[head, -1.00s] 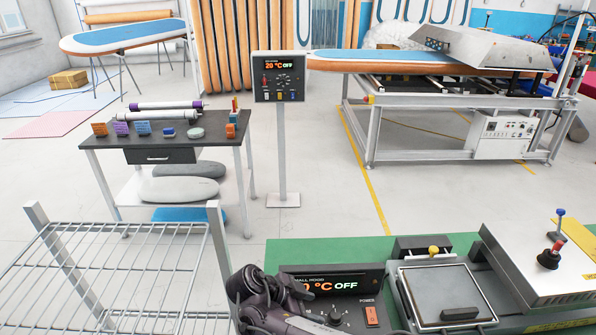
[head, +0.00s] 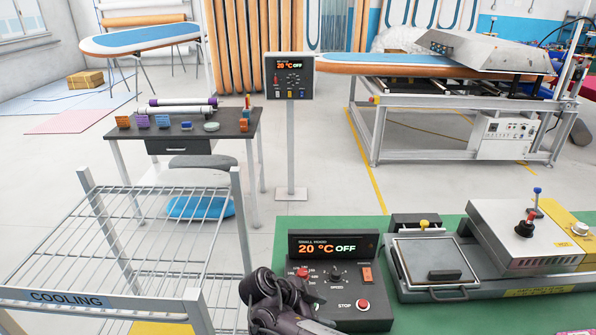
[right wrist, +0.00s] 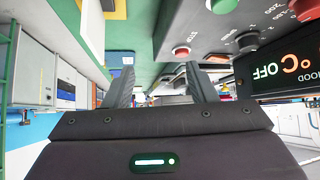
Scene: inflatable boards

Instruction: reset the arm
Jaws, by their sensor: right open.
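My right gripper (head: 283,302) shows dark at the bottom edge of the head view, in front of the left part of the small control box (head: 335,278). Its fingertips are hard to make out there. In the right wrist view its two grey fingers (right wrist: 160,88) stand apart with nothing held between them. The control box shows upside down at the upper right of that view, beside the fingers and apart from them. My left gripper is in neither view.
A wire cooling rack (head: 65,296) stands at the left, close to my right arm. A flat metal press (head: 436,262) and a metal-housed machine (head: 525,235) stand on the green table (head: 262,262). Behind are a dark side table (head: 180,132) and a post-mounted controller (head: 290,77).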

